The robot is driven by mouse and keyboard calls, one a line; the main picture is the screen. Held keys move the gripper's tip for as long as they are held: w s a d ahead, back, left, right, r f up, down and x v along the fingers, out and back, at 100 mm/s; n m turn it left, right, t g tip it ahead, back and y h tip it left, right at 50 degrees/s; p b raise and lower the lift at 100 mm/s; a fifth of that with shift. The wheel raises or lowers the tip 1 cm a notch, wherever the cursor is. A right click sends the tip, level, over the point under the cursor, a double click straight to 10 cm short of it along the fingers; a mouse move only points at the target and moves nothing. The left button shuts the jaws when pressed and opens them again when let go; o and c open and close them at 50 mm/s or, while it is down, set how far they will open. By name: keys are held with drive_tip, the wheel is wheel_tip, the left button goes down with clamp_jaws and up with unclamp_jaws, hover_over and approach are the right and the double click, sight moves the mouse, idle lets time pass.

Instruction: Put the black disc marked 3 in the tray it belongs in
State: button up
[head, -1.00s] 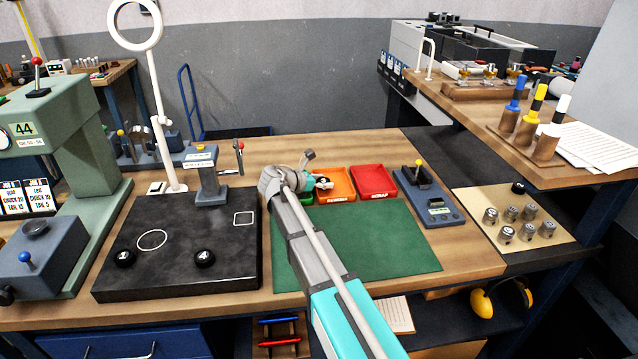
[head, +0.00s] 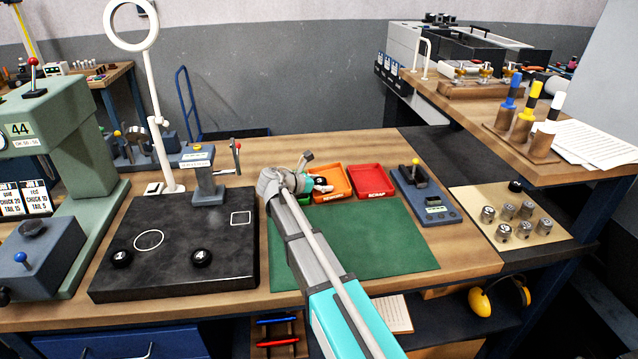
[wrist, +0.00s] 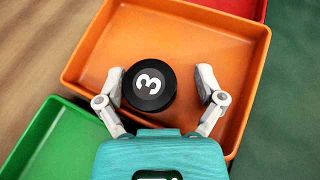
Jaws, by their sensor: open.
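The black disc marked 3 (wrist: 150,86) lies in the orange tray (wrist: 215,38), with its white number facing up. In the head view the orange tray (head: 336,172) stands at the back of the green mat, and the disc shows as a small dark spot in it. My gripper (wrist: 165,86) is open, its fingers spread on either side of the disc. The left finger is close to the disc's edge; a gap shows at the right finger. I cannot tell whether the left finger touches it. The green tray (wrist: 45,138) is beside the orange one, mostly hidden by my arm in the head view.
A red tray (head: 372,180) labelled SCRAP stands right of the orange tray. A blue-grey scale (head: 432,205) is further right. Two other black discs, one marked 4 (head: 201,258), sit on the dark plate (head: 180,215). The green mat (head: 385,240) is clear in front.

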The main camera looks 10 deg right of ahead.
drive_tip(key=shift+w+a+r+p, duration=0.25)
drive_tip(key=shift+w+a+p, duration=0.2)
drive_tip(key=shift+p, duration=0.2)
drive_tip(key=p+v, duration=0.4)
drive_tip(key=v, duration=0.6)
drive_tip(key=shift+r, duration=0.15)
drive_tip(key=shift+v, duration=0.8)
drive_tip(key=shift+s, duration=0.15)
